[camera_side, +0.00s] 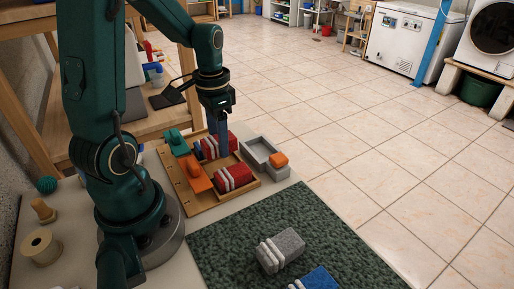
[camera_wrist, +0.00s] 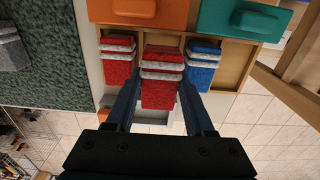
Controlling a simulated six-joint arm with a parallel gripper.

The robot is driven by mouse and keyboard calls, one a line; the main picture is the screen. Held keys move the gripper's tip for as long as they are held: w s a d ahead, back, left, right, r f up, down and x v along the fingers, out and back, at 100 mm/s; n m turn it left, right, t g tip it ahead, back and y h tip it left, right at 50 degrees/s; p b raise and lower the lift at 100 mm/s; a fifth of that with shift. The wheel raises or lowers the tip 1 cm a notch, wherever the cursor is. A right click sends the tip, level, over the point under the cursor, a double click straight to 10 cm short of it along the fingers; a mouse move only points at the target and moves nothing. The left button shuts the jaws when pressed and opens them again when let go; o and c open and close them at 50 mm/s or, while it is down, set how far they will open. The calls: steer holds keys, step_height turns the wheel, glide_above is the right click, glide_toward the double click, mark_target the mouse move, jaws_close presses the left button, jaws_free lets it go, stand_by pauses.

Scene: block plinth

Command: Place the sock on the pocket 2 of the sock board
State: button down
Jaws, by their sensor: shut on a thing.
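A red sock with white bands (camera_wrist: 160,88) is between the two fingers of my gripper (camera_wrist: 161,92), which is shut on it. It is lined up with the middle pocket of the wooden sock board (camera_wrist: 234,78); I cannot tell whether it rests on the floor of the pocket. In the side view my gripper (camera_side: 223,155) points down over the board (camera_side: 200,207), and its fingers partly hide the held red sock (camera_side: 211,146). Another red sock (camera_wrist: 117,72) lies in the pocket on one side, and a blue sock (camera_wrist: 203,75) in the pocket on the other.
An orange block (camera_side: 196,178) and a teal block (camera_side: 177,143) lie along the board's left side. A grey tray (camera_side: 257,150) and a small orange-topped block (camera_side: 279,160) stand to its right. A grey sock (camera_side: 284,246) and a blue sock (camera_side: 319,280) lie on the green mat (camera_side: 235,240).

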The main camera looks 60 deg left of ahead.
mark_target(222, 167)
steer(key=shift+f, duration=1.65)
steer(key=shift+f, duration=0.55)
steer(key=shift+f, duration=0.1)
